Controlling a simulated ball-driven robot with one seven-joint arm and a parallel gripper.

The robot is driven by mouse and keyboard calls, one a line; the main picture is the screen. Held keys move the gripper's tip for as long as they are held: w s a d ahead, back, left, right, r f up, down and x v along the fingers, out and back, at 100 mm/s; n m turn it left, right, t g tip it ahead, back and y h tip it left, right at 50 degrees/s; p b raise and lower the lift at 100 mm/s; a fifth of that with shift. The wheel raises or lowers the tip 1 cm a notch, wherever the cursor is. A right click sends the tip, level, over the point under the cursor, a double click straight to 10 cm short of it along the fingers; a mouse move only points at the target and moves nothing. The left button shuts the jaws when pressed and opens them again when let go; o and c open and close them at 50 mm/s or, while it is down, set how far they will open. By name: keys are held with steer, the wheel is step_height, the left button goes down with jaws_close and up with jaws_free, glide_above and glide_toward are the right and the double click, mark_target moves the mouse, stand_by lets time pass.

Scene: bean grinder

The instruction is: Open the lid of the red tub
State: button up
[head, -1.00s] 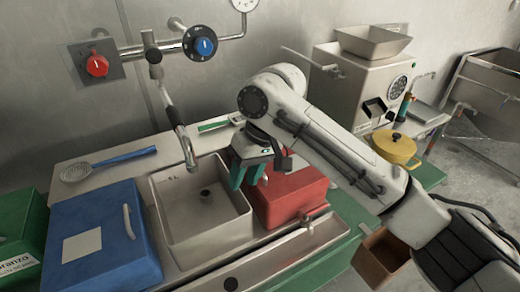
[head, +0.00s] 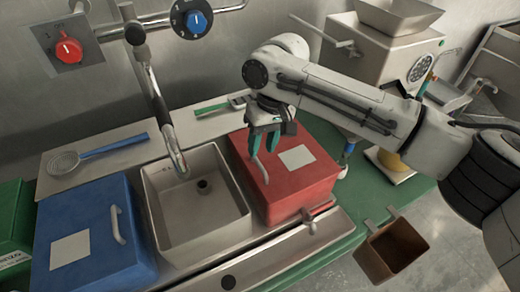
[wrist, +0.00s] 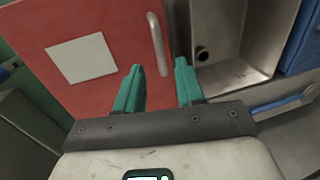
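The red tub (head: 305,195) stands right of the sink. Its flat red lid is down and has a pale square label (head: 297,158) and a slim handle (head: 259,171) near the left edge. My gripper (head: 262,150) hangs over the lid's left side, with its green fingers pointing down toward the handle. In the wrist view the fingers are apart and empty (wrist: 158,68). The handle (wrist: 157,43) shows beyond the tips, between them in the picture. I cannot tell whether a finger touches it.
The sink (head: 198,215) and its faucet (head: 165,120) are close on the left. A blue tub (head: 95,250) stands farther left. A tap (head: 318,212) is in front of the red tub. A brown bin (head: 392,250) hangs at front right. The grinder (head: 385,50) is behind my arm.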

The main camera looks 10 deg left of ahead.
mark_target(258, 161)
steer(key=shift+s+a+f, duration=0.15)
steer(key=shift+f, duration=0.75)
steer(key=shift+s+a+f, duration=0.1)
steer(key=shift+a+f, duration=0.05)
steer(key=shift+f, duration=0.7)
steer(key=shift+c, duration=0.4)
jaws_close()
